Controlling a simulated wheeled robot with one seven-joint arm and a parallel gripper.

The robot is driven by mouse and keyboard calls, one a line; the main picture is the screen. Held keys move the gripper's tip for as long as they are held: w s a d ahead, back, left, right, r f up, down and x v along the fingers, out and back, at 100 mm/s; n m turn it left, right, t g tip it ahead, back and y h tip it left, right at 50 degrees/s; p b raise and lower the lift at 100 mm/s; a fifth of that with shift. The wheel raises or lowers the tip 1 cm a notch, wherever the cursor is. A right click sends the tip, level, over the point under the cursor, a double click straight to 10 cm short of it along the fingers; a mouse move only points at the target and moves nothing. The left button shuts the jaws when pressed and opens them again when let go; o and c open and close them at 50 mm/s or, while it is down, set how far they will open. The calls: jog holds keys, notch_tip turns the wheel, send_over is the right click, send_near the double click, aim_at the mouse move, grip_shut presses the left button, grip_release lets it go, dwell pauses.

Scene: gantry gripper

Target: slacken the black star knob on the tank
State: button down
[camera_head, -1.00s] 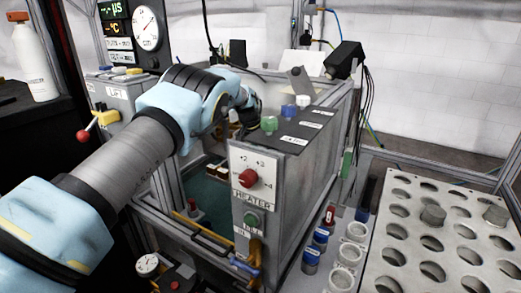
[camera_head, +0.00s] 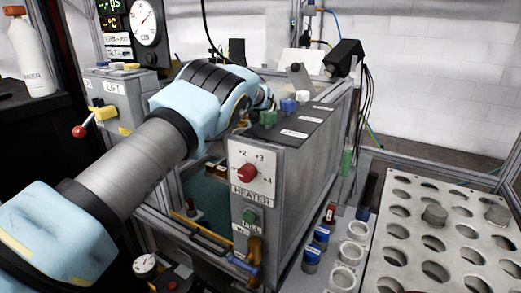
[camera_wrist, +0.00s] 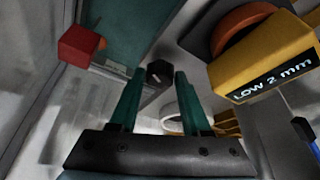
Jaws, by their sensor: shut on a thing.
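The black star knob (camera_wrist: 159,73) shows in the wrist view as a small dark knob between the fingertips. My gripper (camera_wrist: 158,78), with two green fingers, is shut on it. In the head view my arm reaches over the tank (camera_head: 203,190), a metal-framed basin with a teal inside. My gripper and the knob are hidden there behind my arm and the heater box. I cannot tell how loose the knob is.
In the wrist view a yellow block marked "LOW 2 mm" (camera_wrist: 265,60) stands close on the right, and a red block (camera_wrist: 80,45) on the left. The grey heater box (camera_head: 290,150) stands beside the tank. A tray with holes (camera_head: 400,250) is at right.

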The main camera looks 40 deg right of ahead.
jog(key=shift+n, duration=0.6)
jog(key=shift+c, duration=1.9)
grip_release()
jog(key=b+v, duration=0.3)
jog(key=v, duration=0.7)
jog(key=shift+s+r, duration=0.3)
jog(key=shift+r, duration=0.1)
jog(key=shift+d, duration=0.15)
